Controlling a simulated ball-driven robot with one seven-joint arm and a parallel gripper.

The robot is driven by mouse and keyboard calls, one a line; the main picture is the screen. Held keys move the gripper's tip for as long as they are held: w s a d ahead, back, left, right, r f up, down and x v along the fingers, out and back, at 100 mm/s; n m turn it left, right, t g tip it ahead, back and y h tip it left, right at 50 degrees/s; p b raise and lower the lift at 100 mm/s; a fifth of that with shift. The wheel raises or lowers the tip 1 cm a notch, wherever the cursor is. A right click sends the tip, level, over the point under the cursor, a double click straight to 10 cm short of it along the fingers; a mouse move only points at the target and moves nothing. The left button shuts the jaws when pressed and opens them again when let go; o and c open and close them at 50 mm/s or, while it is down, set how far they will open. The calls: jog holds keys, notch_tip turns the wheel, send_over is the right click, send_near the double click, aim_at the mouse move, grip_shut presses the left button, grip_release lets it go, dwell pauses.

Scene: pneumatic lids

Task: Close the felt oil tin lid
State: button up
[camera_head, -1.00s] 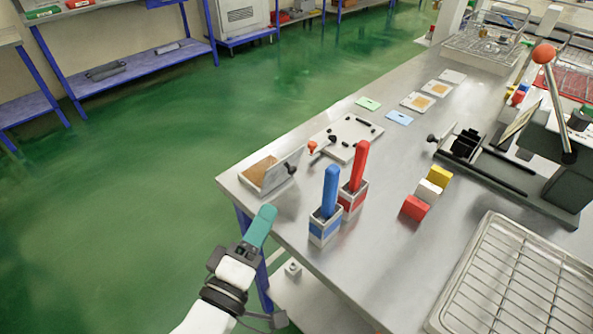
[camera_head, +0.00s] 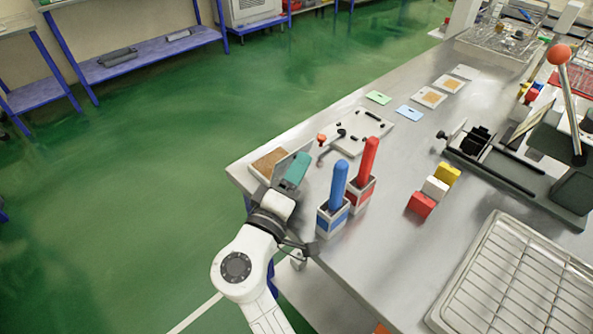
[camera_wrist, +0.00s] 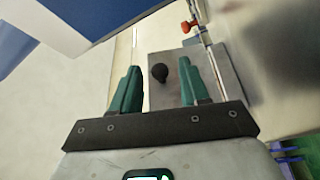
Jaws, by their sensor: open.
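The felt oil tin (camera_head: 262,160) is a shallow metal box with brown felt, at the near left corner of the table. Its grey lid (camera_head: 281,166) stands raised along the tin's right side, partly hidden by my gripper. My gripper (camera_head: 296,170) has teal fingers and is at the lid's outer face. In the wrist view my gripper (camera_wrist: 159,66) is open, with the lid's black knob (camera_wrist: 160,72) between its fingertips. The grey lid plate (camera_wrist: 165,98) lies behind the knob. I cannot tell whether the fingers touch the lid.
Blue and red handled tools in holders (camera_head: 333,218) stand close to the right of my gripper. A pale plate with black parts and an orange-knobbed lever (camera_head: 322,138) lies just behind the tin. Coloured blocks (camera_head: 434,188) and a wire rack (camera_head: 520,280) are further right.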

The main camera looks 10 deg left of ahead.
jog(key=shift+c, duration=0.4)
grip_shut()
